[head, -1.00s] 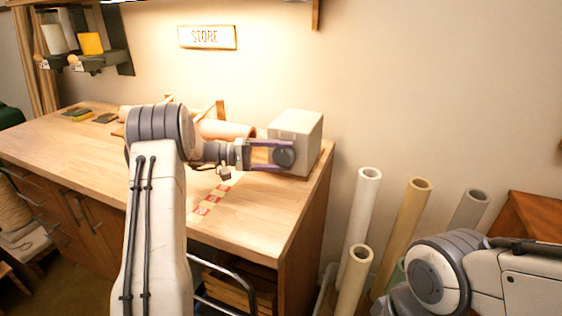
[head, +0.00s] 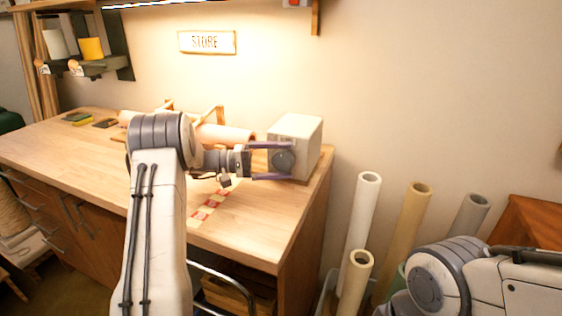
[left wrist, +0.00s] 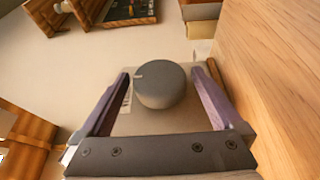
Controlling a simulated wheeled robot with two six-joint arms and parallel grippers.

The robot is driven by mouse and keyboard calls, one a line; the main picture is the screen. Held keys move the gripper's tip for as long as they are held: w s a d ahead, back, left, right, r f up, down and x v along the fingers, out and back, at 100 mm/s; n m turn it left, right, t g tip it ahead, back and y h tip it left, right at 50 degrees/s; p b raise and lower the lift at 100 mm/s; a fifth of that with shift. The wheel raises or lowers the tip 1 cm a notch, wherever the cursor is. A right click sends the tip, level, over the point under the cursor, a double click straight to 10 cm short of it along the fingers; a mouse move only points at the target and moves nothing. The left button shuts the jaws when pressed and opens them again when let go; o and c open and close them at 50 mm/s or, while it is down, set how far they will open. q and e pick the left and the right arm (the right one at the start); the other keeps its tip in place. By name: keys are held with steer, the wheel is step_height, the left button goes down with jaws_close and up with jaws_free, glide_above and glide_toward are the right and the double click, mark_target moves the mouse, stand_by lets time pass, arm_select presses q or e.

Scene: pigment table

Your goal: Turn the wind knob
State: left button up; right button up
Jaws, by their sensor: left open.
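The wind knob (head: 283,160) is a dark grey round dial on the front of a pale box (head: 297,128) at the table's right end. In the left wrist view the knob (left wrist: 162,86) has a small light mark at its left edge. My left gripper (head: 291,161) is open, with its two purple-grey fingers on either side of the knob. In the left wrist view the fingers (left wrist: 162,98) show clear gaps to the knob on both sides. My right arm shows at lower right, but its gripper is out of view.
The wooden table (head: 262,228) has a row of red-and-white squares (head: 208,206) near the box. A pinkish roll (head: 225,134) lies left of the box. Several upright tubes (head: 362,225) stand right of the table. The table's left part is mostly clear.

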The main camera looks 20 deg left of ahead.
arm_select(q)
steer(key=v, duration=1)
steer(key=shift+a+b, duration=0.25)
steer(key=shift+b, duration=0.15)
